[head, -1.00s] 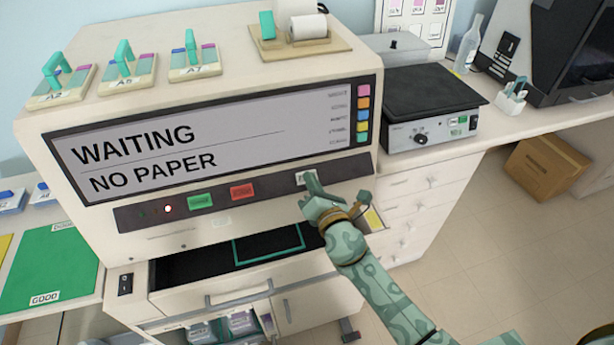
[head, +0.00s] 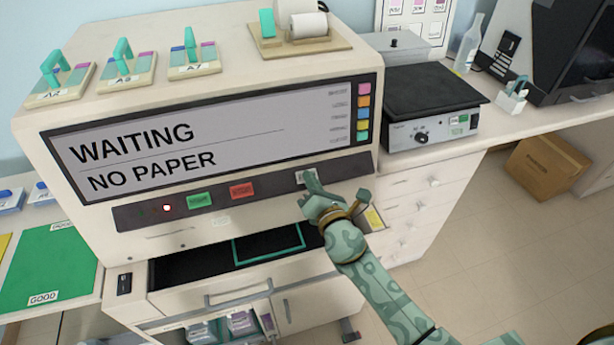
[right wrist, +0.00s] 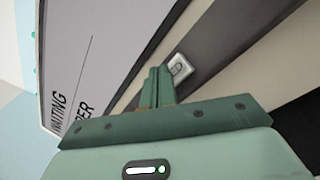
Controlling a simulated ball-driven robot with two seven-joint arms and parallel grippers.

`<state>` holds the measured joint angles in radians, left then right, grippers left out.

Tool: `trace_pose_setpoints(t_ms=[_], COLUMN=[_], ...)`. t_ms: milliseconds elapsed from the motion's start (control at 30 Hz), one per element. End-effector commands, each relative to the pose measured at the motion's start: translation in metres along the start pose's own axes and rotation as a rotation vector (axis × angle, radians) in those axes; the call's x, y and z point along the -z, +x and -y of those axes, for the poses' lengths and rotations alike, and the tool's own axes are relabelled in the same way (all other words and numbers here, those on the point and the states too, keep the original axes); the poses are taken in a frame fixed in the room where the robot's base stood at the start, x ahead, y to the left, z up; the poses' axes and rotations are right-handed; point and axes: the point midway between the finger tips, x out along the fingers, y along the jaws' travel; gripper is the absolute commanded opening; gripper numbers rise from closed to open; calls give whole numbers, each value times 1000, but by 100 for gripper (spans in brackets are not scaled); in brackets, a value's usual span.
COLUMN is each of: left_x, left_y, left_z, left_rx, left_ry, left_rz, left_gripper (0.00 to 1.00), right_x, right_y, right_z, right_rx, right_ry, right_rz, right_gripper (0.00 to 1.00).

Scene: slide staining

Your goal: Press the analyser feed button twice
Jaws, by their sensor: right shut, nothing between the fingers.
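The analyser (head: 90,235) is a large cream machine whose screen (head: 180,140) reads "WAITING" and "NO PAPER". Its dark button strip holds a green button (head: 200,201), a red button (head: 241,190) and a pale button at the right end. The pale button (right wrist: 180,68) shows in the right wrist view with a small symbol on it, just beside my fingertips. My right gripper (head: 310,178) is shut and empty, its tips at the pale button and partly hiding it in the head view. Whether they touch it I cannot tell. My left gripper is not in view.
A paper roll on a holder (head: 308,28) and several handled slide racks (head: 194,58) stand on top of the analyser. A black-topped hotplate (head: 430,103) stands to its right. An open dark drawer (head: 200,262) lies below the button strip.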

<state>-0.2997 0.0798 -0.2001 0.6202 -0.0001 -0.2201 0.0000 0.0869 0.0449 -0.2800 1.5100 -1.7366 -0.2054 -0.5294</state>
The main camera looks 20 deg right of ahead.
Motion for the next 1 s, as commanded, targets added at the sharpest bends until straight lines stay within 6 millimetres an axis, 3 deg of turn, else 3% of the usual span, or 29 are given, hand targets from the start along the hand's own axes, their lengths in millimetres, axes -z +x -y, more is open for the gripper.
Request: trace_pose_setpoints(t_ms=[1000], left_x=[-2], left_y=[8], left_z=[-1], left_rx=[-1], left_ry=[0], left_rz=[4], left_gripper=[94], right_x=[4], right_y=[6], right_z=[4], right_rx=[0], right_ry=[-1], right_rz=[0], right_gripper=[0])
